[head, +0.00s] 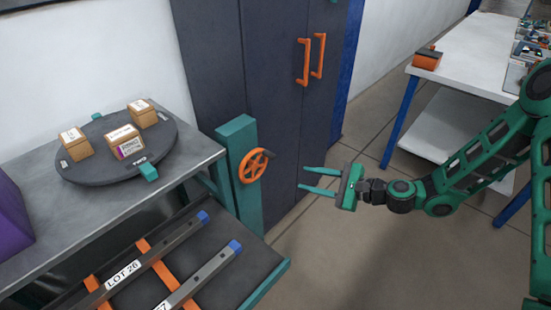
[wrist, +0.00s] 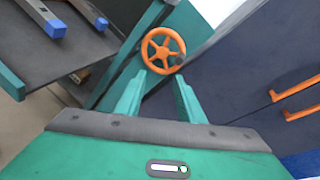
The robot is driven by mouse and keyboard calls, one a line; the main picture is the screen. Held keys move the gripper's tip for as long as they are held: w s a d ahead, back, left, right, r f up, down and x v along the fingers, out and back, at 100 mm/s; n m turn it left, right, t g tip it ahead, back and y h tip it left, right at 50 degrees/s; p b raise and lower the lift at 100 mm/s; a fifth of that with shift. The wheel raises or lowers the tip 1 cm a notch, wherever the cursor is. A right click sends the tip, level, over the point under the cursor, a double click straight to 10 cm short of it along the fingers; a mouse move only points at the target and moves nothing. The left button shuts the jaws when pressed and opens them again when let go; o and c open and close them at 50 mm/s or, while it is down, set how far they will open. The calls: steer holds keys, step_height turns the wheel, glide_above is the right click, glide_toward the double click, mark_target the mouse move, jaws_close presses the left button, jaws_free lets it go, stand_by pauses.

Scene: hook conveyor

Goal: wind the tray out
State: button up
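An orange handwheel (head: 254,165) is mounted on the side of a teal post (head: 236,140) at the end of the bench. A tray (head: 262,262) with a teal front edge extends below the bench and holds dark bars with blue ends. My gripper (head: 303,179) is open and empty, to the right of the handwheel and apart from it, with its fingers pointing at it. In the wrist view the handwheel (wrist: 163,50) shows just beyond and between the two fingertips (wrist: 160,75). The tray (wrist: 60,60) also shows at the upper left there.
A grey bench (head: 95,205) carries a dark turntable (head: 85,165) with small boxes. A dark cabinet (head: 265,80) with orange handles stands behind the wheel. A white table (head: 470,65) is at the right. The floor (head: 340,250) below my gripper is clear.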

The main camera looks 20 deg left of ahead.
mark_target(275, 158)
steer(key=w+a+m+t, duration=0.1)
steer(key=w+a+m, duration=0.1)
steer(key=a, duration=0.2)
steer(key=w+a+m+t+y, duration=0.1)
steer(key=w+a+m, duration=0.1)
steer(key=a, duration=0.3)
steer(key=w+a+m+t, duration=0.2)
steer(key=a+m, duration=0.2)
steer(key=a, duration=0.1)
steer(key=shift+w+a+f+y, duration=0.25)
steer(key=shift+w+f+y, duration=0.05)
steer(key=shift+f+y, duration=0.1)
steer(key=shift+c, duration=0.7)
